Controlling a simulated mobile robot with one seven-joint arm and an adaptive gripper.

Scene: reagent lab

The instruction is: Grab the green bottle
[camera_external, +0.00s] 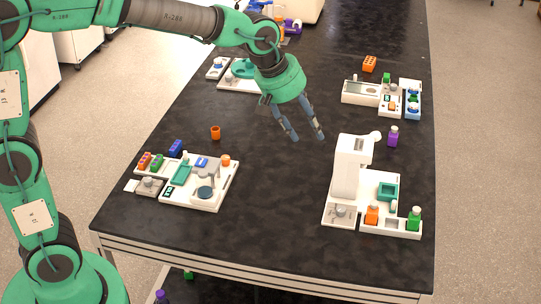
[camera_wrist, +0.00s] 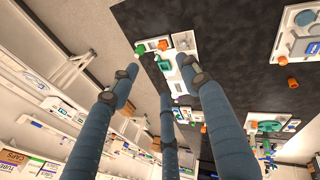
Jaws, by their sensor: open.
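The green bottle (camera_external: 414,219) has a pale cap and stands upright at the front right corner of a white station on the black table. An orange bottle (camera_external: 372,214) stands to its left on the same station. My gripper (camera_external: 307,136) is open and empty, its blue-grey fingers pointing down above the middle of the table. It is well behind and left of the green bottle, and apart from it. In the wrist view my gripper (camera_wrist: 158,66) spreads its fingers across the picture. A small green item (camera_wrist: 140,48) shows past the fingertips; I cannot tell for certain whether it is the bottle.
A tall white device (camera_external: 352,165) rises on the station, left of the green bottle. A purple bottle (camera_external: 393,136) stands behind it. Another white station (camera_external: 225,188) is at front left, with an orange cup (camera_external: 215,132) behind it. The table's middle is clear.

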